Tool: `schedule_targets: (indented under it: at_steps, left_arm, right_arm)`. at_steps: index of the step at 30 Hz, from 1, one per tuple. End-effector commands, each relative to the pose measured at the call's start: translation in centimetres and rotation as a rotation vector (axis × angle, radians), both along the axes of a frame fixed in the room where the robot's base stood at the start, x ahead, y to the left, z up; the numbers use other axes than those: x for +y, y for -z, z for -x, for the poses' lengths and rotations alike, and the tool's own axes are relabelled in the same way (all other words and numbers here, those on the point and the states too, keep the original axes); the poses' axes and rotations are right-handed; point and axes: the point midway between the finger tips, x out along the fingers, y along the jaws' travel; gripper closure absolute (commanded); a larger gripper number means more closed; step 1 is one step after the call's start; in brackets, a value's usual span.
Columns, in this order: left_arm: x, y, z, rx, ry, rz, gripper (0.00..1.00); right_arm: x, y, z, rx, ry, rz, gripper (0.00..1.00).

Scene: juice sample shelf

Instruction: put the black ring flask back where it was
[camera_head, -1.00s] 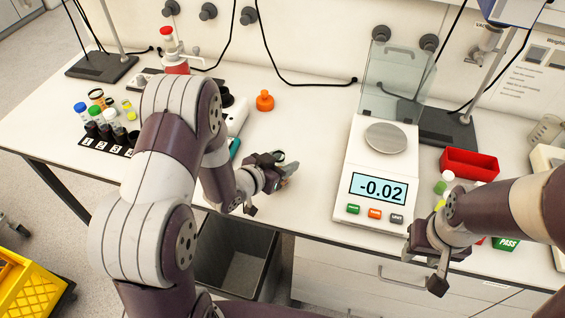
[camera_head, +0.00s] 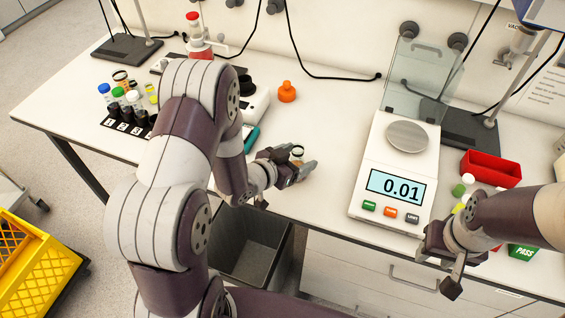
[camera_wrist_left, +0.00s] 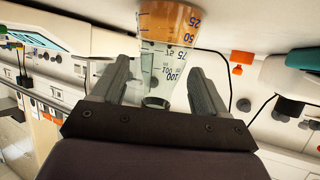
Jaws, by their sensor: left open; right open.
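The black ring flask (camera_wrist_left: 168,60) stands on the white bench, a clear graduated flask with amber liquid at its base. In the left wrist view, which is upside down, it lies between my left gripper's (camera_wrist_left: 158,85) two spread fingers, with a dark ring (camera_wrist_left: 157,102) at its neck. In the head view only its top (camera_head: 297,151) shows behind my left gripper (camera_head: 297,171); the rest is hidden. My left gripper is open around the flask, and contact is not visible. My right gripper (camera_head: 440,268) is open and empty at the bench's front edge.
A balance (camera_head: 398,165) reading 0.01 stands to the right with an empty pan. A numbered black rack (camera_head: 112,124) with capped vials is at left. An orange stopper (camera_head: 287,92) and a red tray (camera_head: 490,170) are also there. Bench between flask and balance is clear.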

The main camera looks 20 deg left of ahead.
Motion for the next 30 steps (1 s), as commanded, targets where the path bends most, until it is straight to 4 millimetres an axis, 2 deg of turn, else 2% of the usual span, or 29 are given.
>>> schedule_targets:
  at_steps: [9, 13, 16, 20, 23, 27, 30]
  left_arm:
    - [3.1, -2.9, 6.4, 0.000, -0.006, 0.000, 0.26]
    - [3.8, -3.6, 7.9, 0.001, -0.003, -0.001, 0.26]
    - [4.3, -3.5, 8.0, 0.043, -0.016, -0.044, 0.26]
    - [6.6, -2.5, 7.7, 0.282, -0.132, -0.221, 0.26]
    - [7.5, -2.8, 9.7, 0.540, -0.262, -0.298, 0.26]
    - [5.7, -4.3, 14.6, 0.851, -0.364, -0.282, 0.26]
    - [4.2, -5.2, 17.1, 0.987, -0.380, -0.251, 0.26]
  right_arm:
    - [0.0, 0.3, 0.0, 0.000, 0.000, 0.000, 0.57]
    - [0.0, 0.2, 0.0, 0.000, 0.000, 0.000, 0.57]
    - [0.0, 0.2, 0.0, 0.000, 0.000, 0.000, 0.57]
    - [0.0, 0.2, 0.0, 0.000, 0.000, 0.000, 0.57]
    - [0.0, 0.2, 0.0, 0.000, 0.000, 0.000, 0.57]
    - [0.0, 0.2, 0.0, 0.000, 0.000, 0.000, 0.57]
    - [0.0, 0.3, 0.0, 0.000, 0.000, 0.000, 0.57]
